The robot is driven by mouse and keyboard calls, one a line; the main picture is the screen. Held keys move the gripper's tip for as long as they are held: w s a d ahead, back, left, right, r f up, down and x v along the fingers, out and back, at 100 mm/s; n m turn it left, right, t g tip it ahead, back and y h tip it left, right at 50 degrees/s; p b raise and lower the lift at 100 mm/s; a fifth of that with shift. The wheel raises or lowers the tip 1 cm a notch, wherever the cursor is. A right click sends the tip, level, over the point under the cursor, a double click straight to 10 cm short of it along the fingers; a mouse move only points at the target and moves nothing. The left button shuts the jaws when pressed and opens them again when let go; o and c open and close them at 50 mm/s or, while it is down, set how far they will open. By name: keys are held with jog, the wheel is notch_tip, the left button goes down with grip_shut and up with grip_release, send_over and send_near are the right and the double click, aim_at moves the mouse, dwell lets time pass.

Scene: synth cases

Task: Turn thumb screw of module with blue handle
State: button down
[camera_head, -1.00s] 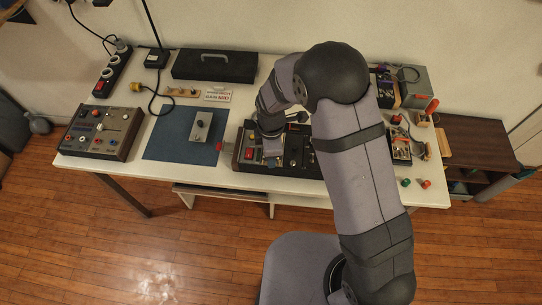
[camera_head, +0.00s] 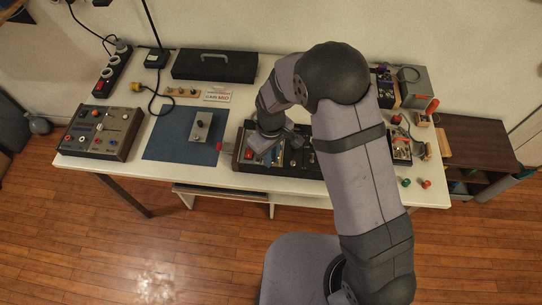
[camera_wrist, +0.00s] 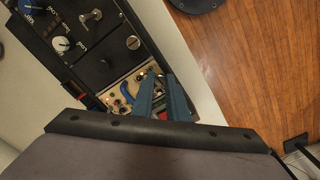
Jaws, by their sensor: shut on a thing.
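The module with the blue handle has a beige panel (camera_wrist: 113,93) in the dark rack (camera_wrist: 97,45), which also shows on the table in the head view (camera_head: 243,147). Its blue handle (camera_wrist: 127,93) stands out left of my fingers in the wrist view. My gripper (camera_wrist: 160,75) is down at the panel, its blue-grey fingers shut on the thumb screw near the panel's upper right end. The fingertips hide most of the screw. In the head view my gripper (camera_head: 270,146) is over the rack's left part and partly covers the module.
Black modules with knobs and a silver screw (camera_wrist: 133,43) lie beside the panel. A control box (camera_head: 100,133) stands farther left. My arm covers the rack's right side.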

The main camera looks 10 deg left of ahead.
jog(key=m, duration=1.2)
jog(key=shift+m, duration=0.3)
dwell(0.4)
jog(key=c, duration=1.7)
grip_release()
jog(key=shift+r+b, duration=0.85)
jog(key=shift+r, duration=2.85)
